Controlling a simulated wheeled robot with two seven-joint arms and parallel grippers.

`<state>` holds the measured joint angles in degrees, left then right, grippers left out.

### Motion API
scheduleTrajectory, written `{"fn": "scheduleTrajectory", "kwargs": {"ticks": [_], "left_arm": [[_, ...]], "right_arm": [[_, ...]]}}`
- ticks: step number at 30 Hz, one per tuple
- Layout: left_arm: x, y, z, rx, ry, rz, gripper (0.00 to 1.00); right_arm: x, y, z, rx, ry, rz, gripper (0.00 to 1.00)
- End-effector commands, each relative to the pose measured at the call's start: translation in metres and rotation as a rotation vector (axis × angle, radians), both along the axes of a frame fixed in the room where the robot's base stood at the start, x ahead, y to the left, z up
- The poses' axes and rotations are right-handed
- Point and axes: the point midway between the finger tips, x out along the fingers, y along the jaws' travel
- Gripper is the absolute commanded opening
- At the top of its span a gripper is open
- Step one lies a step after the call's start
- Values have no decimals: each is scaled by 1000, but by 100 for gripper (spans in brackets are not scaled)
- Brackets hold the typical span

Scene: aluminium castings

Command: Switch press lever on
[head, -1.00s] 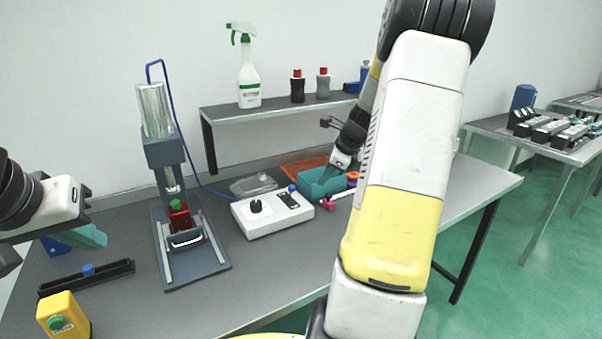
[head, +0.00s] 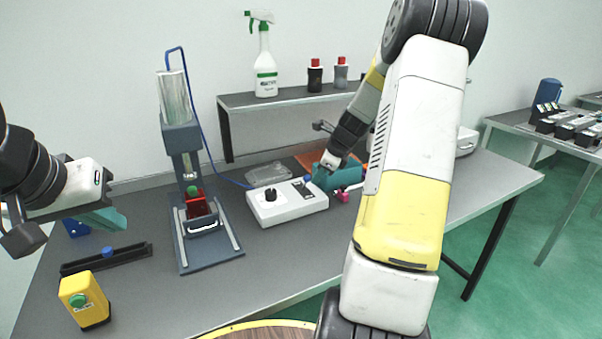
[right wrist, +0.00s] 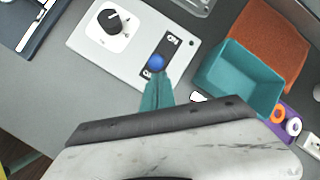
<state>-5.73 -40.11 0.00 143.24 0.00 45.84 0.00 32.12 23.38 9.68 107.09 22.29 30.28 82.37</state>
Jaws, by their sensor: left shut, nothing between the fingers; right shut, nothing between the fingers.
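The press lever is a small blue ball knob (head: 307,178) on a white control box (head: 285,207) that also carries a black dial (head: 270,194). In the right wrist view the blue knob (right wrist: 157,62) sits on a black strip with ON at its far end and OFF at its near end; the knob is close to the OFF end. My right gripper (head: 317,177) is shut and empty, its teal fingertips (right wrist: 158,76) right beside the knob; I cannot tell whether they touch. My left gripper (head: 122,222) is shut and empty above the table's left side.
A press (head: 190,170) with a red block stands left of the box. A teal bin (head: 346,176) is just right of my right gripper. A yellow box with a green button (head: 84,300) and a black rail (head: 108,259) lie at left. A shelf (head: 285,103) stands behind.

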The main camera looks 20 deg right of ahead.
Motion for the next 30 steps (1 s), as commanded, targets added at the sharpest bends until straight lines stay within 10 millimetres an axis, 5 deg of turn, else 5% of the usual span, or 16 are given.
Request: {"fn": "scheduleTrajectory", "kwargs": {"ticks": [30], "left_arm": [[0, 0, 0, 0, 0, 0, 0]], "right_arm": [[22, 5, 11, -37, 239, 6, 0]]}}
